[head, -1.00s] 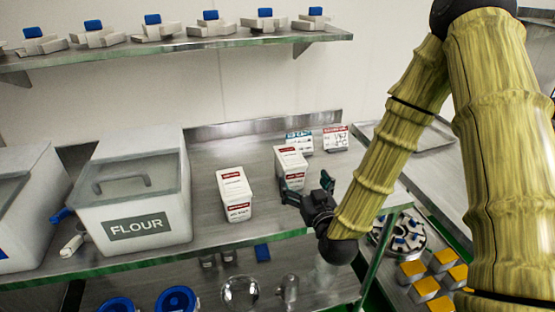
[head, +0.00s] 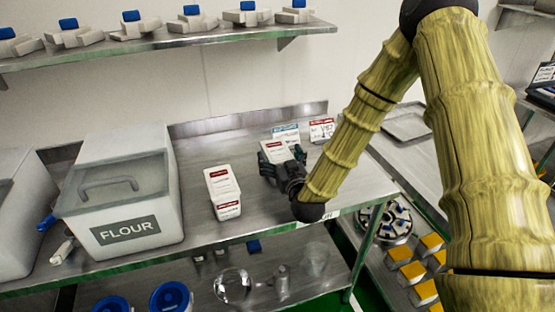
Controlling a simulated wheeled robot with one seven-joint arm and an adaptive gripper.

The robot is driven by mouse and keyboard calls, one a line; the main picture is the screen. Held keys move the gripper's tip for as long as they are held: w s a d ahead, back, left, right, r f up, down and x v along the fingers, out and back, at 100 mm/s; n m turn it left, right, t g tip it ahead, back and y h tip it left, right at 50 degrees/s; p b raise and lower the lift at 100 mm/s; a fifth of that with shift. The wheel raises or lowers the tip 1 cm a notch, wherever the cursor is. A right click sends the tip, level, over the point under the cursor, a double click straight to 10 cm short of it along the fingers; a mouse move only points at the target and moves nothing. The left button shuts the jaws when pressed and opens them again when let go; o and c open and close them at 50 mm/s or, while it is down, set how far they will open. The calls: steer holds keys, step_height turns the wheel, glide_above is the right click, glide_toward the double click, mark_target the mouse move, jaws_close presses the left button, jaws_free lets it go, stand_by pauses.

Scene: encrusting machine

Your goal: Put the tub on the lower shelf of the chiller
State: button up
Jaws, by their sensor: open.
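The nearer tub (head: 222,193) stands upright and free at the centre. The farther tub (head: 277,153) is right beside my gripper (head: 270,165), which partly covers it. My gripper is open, with its fingers at the lower part of this tub; I cannot tell whether they touch it. The chiller and its lower shelf cannot be made out in this view.
A flour bin (head: 120,195) stands left on the worktable (head: 215,240). A wall shelf (head: 170,42) with several blue-topped items is above. Glassware and blue-lidded containers (head: 170,298) sit on the level below.

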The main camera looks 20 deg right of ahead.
steer(key=shift+w, duration=0.8)
steer(key=shift+r, duration=0.1)
steer(key=c, duration=1.9)
steer(key=shift+r+b, duration=0.45)
steer(key=shift+r, duration=1.2)
steer(key=s+a, duration=0.1)
steer(key=s, duration=0.4)
steer(key=s+a+r+p, duration=0.1)
steer(key=s, duration=0.4)
steer(key=s+a, duration=0.1)
steer(key=s, duration=0.4)
steer(key=shift+s+a+r, duration=0.2)
steer(key=shift+a+r, duration=0.15)
steer(key=shift+a, duration=0.05)
